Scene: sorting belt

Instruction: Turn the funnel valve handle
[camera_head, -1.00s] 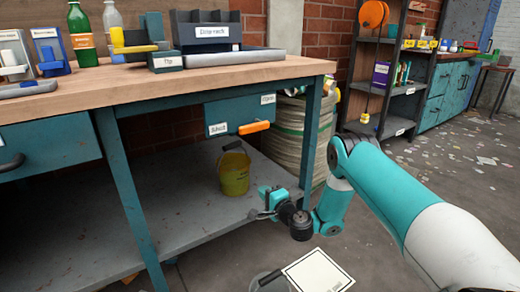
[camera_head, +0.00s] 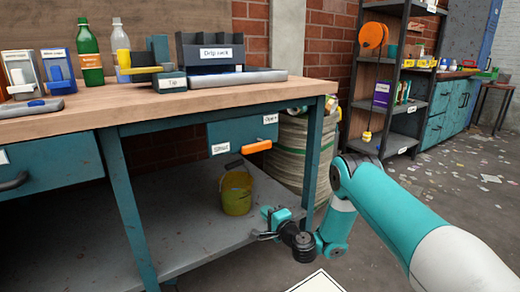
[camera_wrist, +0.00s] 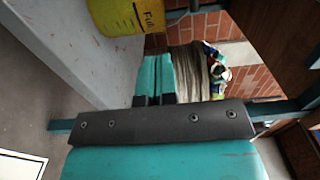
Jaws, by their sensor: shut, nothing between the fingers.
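The orange valve handle (camera_head: 257,146) lies nearly level at the lower edge of the teal funnel box (camera_head: 235,134) under the bench top. A "Shut" label (camera_head: 221,148) is to its left and an "Open" label (camera_head: 270,119) above its right end. My gripper (camera_head: 264,235) is shut and empty, low in front of the lower shelf, below the handle and apart from it. Its closed teal fingers show in the wrist view (camera_wrist: 155,77). A yellow bucket (camera_head: 236,195) stands on the shelf below the box; its "Full" marking shows in the wrist view. The handle is not clearly visible there.
The bench top (camera_head: 100,113) carries bottles, small bins and a "Drip rack" tray (camera_head: 240,77). A bench leg (camera_head: 313,155) stands right of the handle. A pale ribbed drum (camera_head: 290,150) is behind it. Open floor lies to the right.

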